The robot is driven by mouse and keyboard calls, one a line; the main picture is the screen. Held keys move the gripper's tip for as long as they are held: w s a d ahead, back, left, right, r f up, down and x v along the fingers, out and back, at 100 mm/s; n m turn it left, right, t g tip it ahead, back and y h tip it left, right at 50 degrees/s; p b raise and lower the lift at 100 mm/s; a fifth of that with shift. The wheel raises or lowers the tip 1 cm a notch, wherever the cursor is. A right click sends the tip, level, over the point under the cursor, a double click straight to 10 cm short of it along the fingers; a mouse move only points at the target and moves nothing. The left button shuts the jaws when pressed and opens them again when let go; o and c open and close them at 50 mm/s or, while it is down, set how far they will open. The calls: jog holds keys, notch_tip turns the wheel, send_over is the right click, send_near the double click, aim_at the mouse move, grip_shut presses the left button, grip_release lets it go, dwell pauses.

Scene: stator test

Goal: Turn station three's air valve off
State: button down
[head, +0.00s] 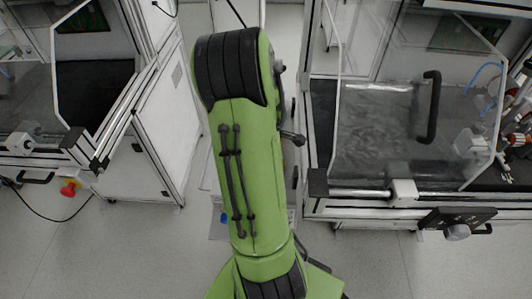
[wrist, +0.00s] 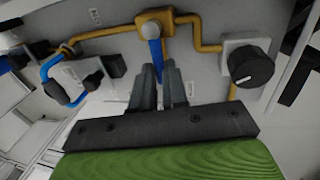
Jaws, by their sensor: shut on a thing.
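In the wrist view, the air valve (wrist: 153,27) has a yellow body with a round grey cap on a pale panel. Its blue lever (wrist: 154,49) points from the cap down toward my gripper (wrist: 160,70). The two grey fingers are shut on the lever's lower part and hide its end. Yellow pipe (wrist: 105,32) runs off to either side of the valve, so the lever lies across those runs. In the head view my green arm reaches into the middle of the picture, and my gripper and the valve are hidden. I see no station number.
A black round knob (wrist: 250,67) on a white plate sits right of the valve. In the head view, an enclosure with a black-handled clear door (head: 385,125) stands at right, a red knob (head: 69,188) at left.

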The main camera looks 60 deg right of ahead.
dwell(0.5)
jog(key=c, duration=1.1)
grip_release()
jog(key=shift+c, duration=0.2)
notch_tip(320, 180, up, 16)
jog(key=s+a+p, duration=0.1)
jog(key=a+p, duration=0.1)
jog(key=p, duration=0.3)
jog(key=shift+s+a+f+p, duration=0.25)
jog(key=shift+a+p, duration=0.1)
jog(key=shift+a, duration=0.05)
